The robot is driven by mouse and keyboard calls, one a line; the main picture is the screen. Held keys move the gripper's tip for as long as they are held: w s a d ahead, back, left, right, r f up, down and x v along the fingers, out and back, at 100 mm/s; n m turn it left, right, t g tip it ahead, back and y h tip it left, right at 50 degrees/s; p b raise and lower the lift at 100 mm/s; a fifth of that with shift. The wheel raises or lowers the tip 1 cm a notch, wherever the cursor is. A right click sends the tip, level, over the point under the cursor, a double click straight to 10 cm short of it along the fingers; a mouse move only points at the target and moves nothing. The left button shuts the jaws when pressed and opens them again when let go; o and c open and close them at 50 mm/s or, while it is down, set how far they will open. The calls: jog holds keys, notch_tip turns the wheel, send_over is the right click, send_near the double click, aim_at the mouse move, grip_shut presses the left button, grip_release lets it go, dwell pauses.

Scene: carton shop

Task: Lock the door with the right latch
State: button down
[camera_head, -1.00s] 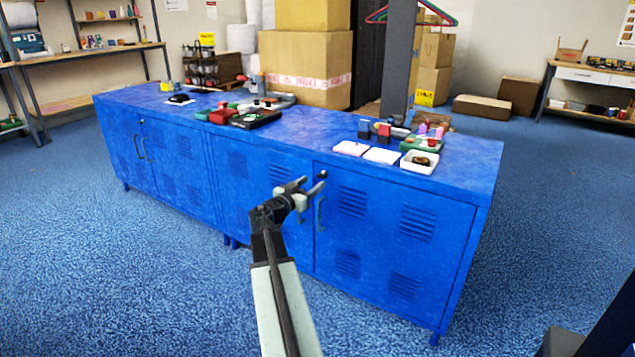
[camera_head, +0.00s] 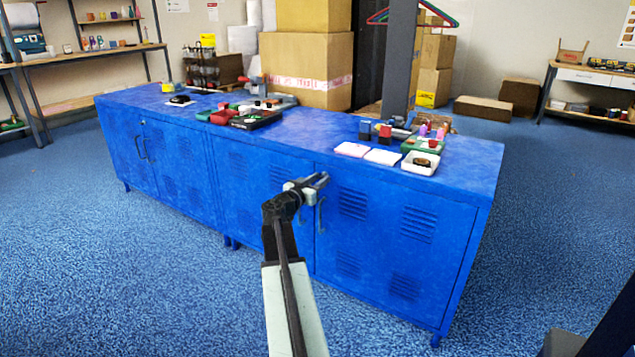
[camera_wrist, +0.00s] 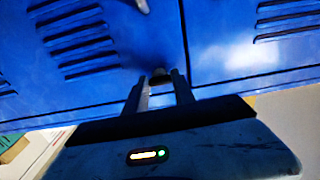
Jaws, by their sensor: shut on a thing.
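The blue cabinet's right unit has two vented doors, and its right door (camera_head: 395,240) sits flush in the front. The right latch, a small dark knob (camera_wrist: 160,74), is at the top by the seam between these doors. My gripper (camera_head: 322,180) is at the top of the seam, just below the cabinet top, and hides the latch in the head view. In the wrist view my gripper (camera_wrist: 160,82) has its two fingers on either side of the knob, shut on it. The knob's exact turn cannot be told.
A door handle (camera_head: 320,215) hangs just below my gripper. The left unit (camera_head: 165,160) has its doors shut. The cabinet top (camera_head: 300,135) carries white cards, a green tray (camera_head: 423,146) and small parts. The blue floor in front is clear.

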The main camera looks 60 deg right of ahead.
jog(key=n, duration=1.3)
jog(key=shift+w+n, duration=0.1)
jog(key=shift+n, duration=2.2)
jog(key=c, duration=1)
grip_release()
jog(key=shift+c, duration=0.2)
